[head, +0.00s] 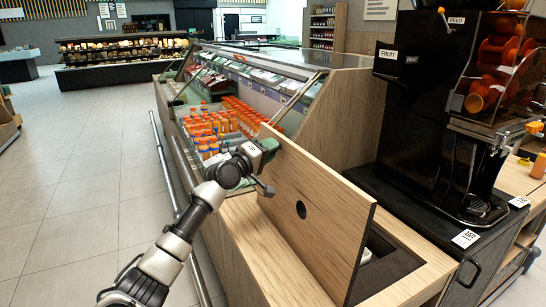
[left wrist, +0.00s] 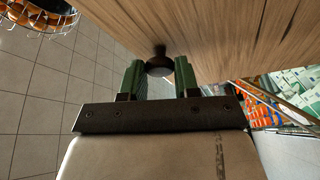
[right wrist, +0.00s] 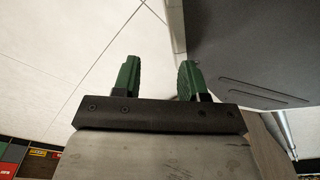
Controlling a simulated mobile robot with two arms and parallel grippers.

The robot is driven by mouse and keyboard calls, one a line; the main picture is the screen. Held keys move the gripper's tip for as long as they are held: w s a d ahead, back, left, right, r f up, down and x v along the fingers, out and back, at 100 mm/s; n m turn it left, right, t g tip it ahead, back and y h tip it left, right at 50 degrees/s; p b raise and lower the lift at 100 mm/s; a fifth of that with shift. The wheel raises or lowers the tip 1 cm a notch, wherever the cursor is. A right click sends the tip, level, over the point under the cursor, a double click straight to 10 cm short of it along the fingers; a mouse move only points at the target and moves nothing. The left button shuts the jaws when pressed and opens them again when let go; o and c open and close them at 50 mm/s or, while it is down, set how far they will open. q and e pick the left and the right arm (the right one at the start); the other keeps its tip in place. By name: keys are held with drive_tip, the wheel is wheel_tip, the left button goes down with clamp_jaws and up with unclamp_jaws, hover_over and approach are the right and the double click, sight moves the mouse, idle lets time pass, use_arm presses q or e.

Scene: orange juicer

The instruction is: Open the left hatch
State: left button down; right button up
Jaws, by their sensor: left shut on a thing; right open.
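The left hatch (head: 325,222) is a light wooden panel in the head view. It stands raised and tilted above the wooden counter, with a round dark hole in its face. A dark recess (head: 388,262) shows behind its lower right edge. My left gripper (head: 264,168) is at the panel's upper left edge. In the left wrist view its green fingers (left wrist: 158,78) are shut on a dark round knob (left wrist: 159,66) next to the wood. My right gripper (right wrist: 160,80) is open and empty in the right wrist view; it is outside the head view.
A black juicer (head: 435,110) with oranges stands behind and right of the hatch on a black base. A glass-sided cooler with several orange bottles (head: 215,128) is beyond my left gripper. A metal rail (head: 163,160) runs along its left side. The tiled floor (head: 85,190) at left is clear.

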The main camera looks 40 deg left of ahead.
use_arm(q)
drive_tip(key=shift+n+t, duration=0.4)
drive_tip(key=shift+t, duration=0.5)
drive_tip(key=shift+s+a+f+b, duration=0.15)
drive_tip(key=shift+s+a+b, duration=0.2)
drive_tip(key=shift+s+b, duration=0.4)
drive_tip(key=shift+s+a+f+b, duration=0.1)
drive_tip(key=shift+s+a+b, duration=0.25)
drive_tip(key=shift+s+b, duration=0.35)
drive_tip(key=shift+s+a+f+b, duration=0.15)
drive_tip(key=shift+s+a+b, duration=0.2)
drive_tip(key=shift+s+b, duration=0.4)
use_arm(e)
drive_tip(key=w+a+r+t, duration=0.1)
drive_tip(key=w+a+r, duration=0.1)
drive_tip(key=w+r, duration=0.8)
drive_tip(key=shift+w+a+r, duration=0.15)
drive_tip(key=shift+w+r, duration=0.2)
drive_tip(key=shift+r, duration=1.25)
use_arm(q)
drive_tip(key=shift+w, duration=0.2)
drive_tip(key=c, duration=0.8)
unclamp_jaws()
drive_tip(key=shift+s, duration=0.1)
